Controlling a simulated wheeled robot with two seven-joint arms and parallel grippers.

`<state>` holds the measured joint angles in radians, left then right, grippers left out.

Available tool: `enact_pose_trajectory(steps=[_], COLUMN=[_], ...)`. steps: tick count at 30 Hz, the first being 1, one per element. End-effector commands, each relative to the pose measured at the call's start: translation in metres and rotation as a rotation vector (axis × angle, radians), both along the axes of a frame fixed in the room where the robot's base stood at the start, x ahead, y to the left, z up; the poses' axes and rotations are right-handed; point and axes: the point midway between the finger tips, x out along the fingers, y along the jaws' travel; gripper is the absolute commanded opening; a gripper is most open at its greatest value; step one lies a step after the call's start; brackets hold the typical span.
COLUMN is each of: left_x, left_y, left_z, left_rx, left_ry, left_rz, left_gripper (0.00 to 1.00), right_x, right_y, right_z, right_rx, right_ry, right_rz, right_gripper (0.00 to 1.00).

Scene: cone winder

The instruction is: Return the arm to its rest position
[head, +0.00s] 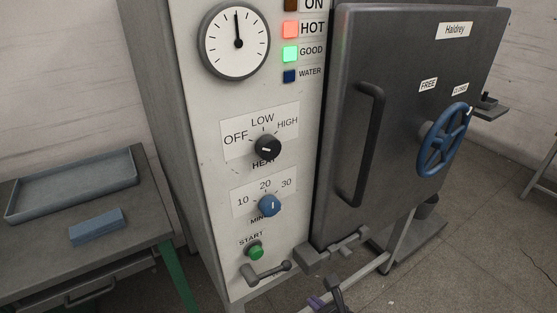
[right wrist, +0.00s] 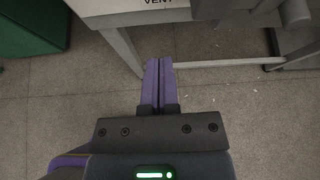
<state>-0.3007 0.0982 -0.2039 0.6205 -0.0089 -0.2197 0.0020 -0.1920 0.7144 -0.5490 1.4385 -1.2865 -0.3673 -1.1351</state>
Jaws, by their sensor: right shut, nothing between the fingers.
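My right gripper (head: 318,303) shows only in part at the bottom edge of the head view, below the machine's door. In the right wrist view its purple fingers (right wrist: 158,82) are together with nothing between them, over the floor in front of the machine's base. It touches nothing that I can see. My left gripper is in neither view.
The machine's panel (head: 212,118) has a heat knob (head: 267,147), a blue minutes knob (head: 269,205), a green start button (head: 255,251) and a lever (head: 266,272). The dark door (head: 410,110) carries a blue handwheel (head: 443,140). A table at left holds a tray (head: 70,184) and a blue block (head: 97,227).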

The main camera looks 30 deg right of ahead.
Motion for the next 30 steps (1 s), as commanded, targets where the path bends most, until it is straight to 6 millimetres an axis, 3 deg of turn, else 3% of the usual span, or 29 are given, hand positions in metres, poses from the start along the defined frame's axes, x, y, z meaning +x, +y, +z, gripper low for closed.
enact_pose_trajectory(steps=[2,5,8,10,12,16,20,30], left_x=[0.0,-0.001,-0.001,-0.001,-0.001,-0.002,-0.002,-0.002], left_y=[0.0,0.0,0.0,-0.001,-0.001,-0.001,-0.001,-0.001], left_z=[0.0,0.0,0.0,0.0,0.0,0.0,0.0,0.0], left_rx=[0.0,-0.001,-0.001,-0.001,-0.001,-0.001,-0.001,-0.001], left_ry=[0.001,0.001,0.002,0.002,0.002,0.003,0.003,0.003], left_rz=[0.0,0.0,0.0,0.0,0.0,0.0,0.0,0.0], left_gripper=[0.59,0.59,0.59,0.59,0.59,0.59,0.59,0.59], right_x=[-0.003,-0.032,-0.102,-0.157,-0.207,-0.27,-0.291,-0.291], right_y=[-0.002,-0.015,-0.013,0.004,0.028,0.067,0.082,0.082], right_z=[-0.006,-0.048,-0.114,-0.149,-0.171,-0.188,-0.191,-0.191], right_rx=[0.039,0.33,0.813,1.102,1.31,1.502,1.55,1.551], right_ry=[0.017,0.136,0.27,0.299,0.275,0.159,0.085,0.082], right_rz=[-0.041,-0.361,-0.976,-1.428,-1.836,-2.367,-2.563,-2.567], right_gripper=[0.0,0.0,0.0,0.0,0.0,0.0,0.0,0.0])
